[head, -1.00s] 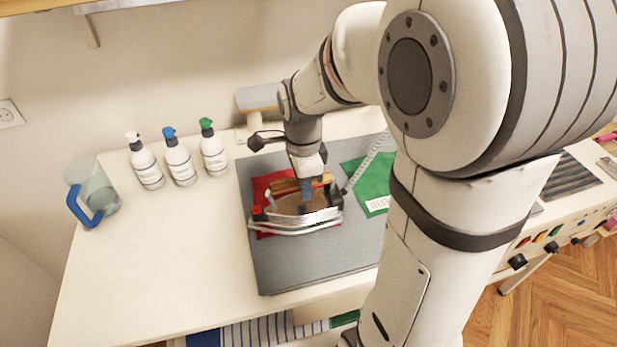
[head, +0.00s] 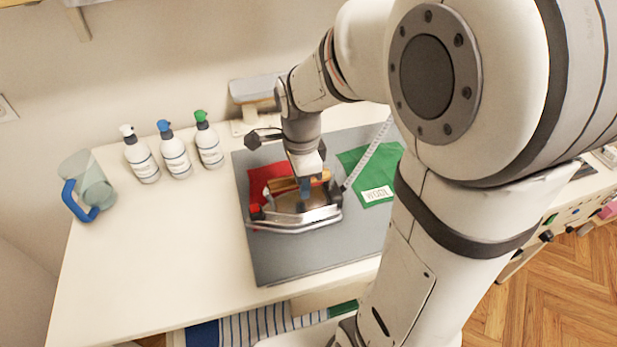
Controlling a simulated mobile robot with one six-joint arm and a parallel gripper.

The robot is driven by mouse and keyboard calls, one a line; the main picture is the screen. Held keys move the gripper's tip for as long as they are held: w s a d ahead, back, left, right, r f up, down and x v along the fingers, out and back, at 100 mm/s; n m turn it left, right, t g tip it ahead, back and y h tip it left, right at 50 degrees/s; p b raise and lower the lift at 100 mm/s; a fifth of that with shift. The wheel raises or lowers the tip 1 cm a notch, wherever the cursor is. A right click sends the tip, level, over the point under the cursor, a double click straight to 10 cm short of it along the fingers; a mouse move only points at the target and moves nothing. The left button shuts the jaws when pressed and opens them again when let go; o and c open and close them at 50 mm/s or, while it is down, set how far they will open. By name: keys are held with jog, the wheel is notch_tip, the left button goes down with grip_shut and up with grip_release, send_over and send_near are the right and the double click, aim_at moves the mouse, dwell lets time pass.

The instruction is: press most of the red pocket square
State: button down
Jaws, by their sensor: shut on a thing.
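The red pocket square (head: 262,175) lies flat on the grey pressing mat (head: 290,262). An iron (head: 296,212) with a metal body and a wooden handle is over it and covers much of the cloth. Red shows at the cloth's back left and along its left edge. My gripper (head: 305,182) is shut on the iron's handle from above. The iron looks level; I cannot tell whether its sole touches the cloth. The iron's front edge reaches past the visible red onto the mat.
A green cloth (head: 366,165) with a white "WOOL" label lies right of the iron, a measuring tape (head: 368,155) across its left edge. Several spray bottles, one blue-capped (head: 174,152), and a blue-handled jug (head: 88,188) stand left. The table's left part (head: 160,250) is clear.

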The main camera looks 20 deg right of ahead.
jog(key=shift+w+r+p, duration=0.1)
jog(key=shift+r+p, duration=2.55)
jog(key=shift+r, duration=0.95)
